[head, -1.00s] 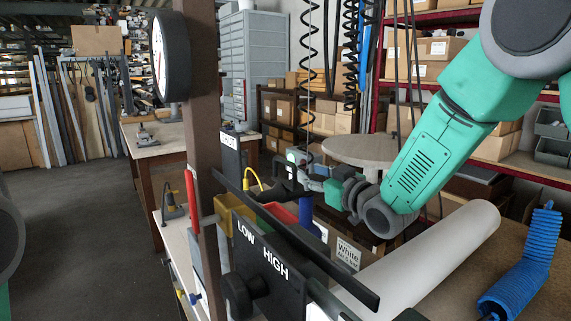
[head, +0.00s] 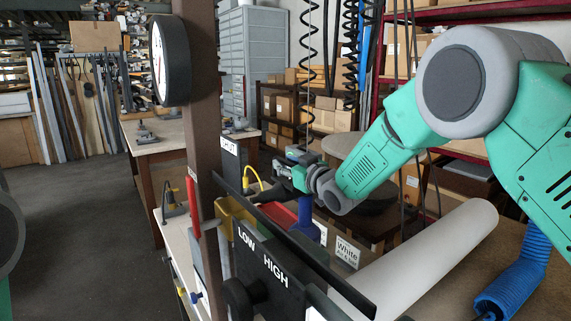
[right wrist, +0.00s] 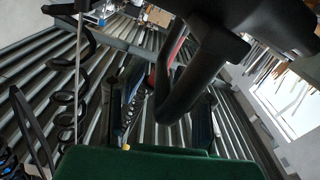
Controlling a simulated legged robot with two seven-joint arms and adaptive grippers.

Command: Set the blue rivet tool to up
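A blue upright tool body (head: 307,218), which looks like the blue rivet tool, stands behind the black LOW/HIGH panel in the head view; its lower end is hidden. My right gripper (head: 294,163) is just above it and slightly left, beside a hanging cable. The finger gap is too small and dark to read there. In the right wrist view, dark finger parts (right wrist: 200,75) fill the upper middle, and I cannot tell whether they close on anything. I cannot tell whether the gripper touches the tool. My left gripper is not in view.
A brown post with a round gauge (head: 172,60) stands left of the tool. The black LOW/HIGH panel (head: 262,275) and its long bar are in front. A pale roll (head: 430,255) and a blue coiled hose (head: 522,270) lie at right. Black coiled cords (head: 350,45) hang behind.

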